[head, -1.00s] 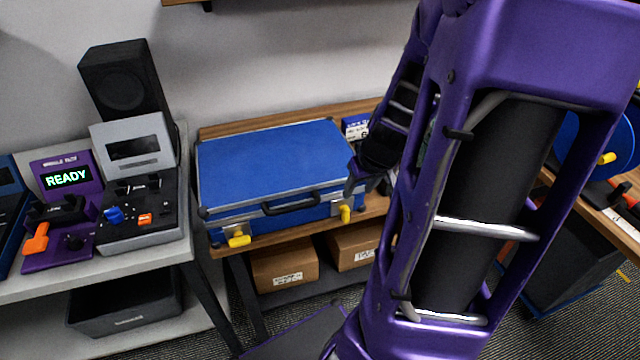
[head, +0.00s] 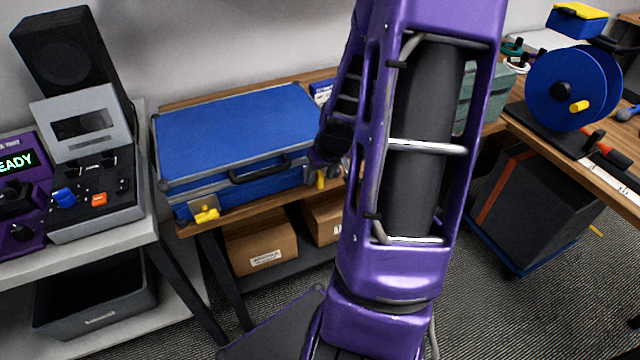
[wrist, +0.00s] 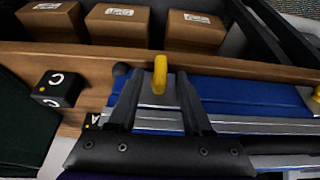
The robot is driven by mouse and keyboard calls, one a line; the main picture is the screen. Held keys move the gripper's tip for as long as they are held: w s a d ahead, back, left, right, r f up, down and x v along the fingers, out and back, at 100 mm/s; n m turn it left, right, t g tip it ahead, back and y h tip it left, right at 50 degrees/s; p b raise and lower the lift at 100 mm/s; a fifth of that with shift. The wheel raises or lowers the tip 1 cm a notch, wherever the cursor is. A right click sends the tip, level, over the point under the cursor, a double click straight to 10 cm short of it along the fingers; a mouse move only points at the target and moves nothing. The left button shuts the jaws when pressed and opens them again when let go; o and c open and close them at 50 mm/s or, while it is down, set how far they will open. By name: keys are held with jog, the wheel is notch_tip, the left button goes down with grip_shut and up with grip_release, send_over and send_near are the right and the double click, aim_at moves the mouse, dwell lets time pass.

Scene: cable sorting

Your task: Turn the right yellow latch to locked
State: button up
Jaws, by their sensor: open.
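The blue case (head: 235,130) lies closed on a wooden shelf, its handle at the front. The right yellow latch (head: 320,180) sits near the case's front right corner and stands roughly upright in the head view. In the wrist view the same latch (wrist: 160,76) lies between the tips of my open gripper (wrist: 158,88), with a gap on both sides. In the head view my gripper (head: 323,162) is at that corner, partly hidden by my arm. The left yellow latch (head: 206,214) looks turned more sideways; its edge also shows in the wrist view (wrist: 317,95).
Cardboard boxes (head: 262,248) sit on the lower shelf. A small black block (wrist: 58,88) lies on the wood beside the case in the wrist view. A grey device (head: 95,195) stands left, a blue reel (head: 570,88) right. Floor between the benches is open.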

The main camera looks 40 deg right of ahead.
jog(key=shift+w+f, duration=0.2)
jog(key=shift+f, duration=0.25)
grip_shut()
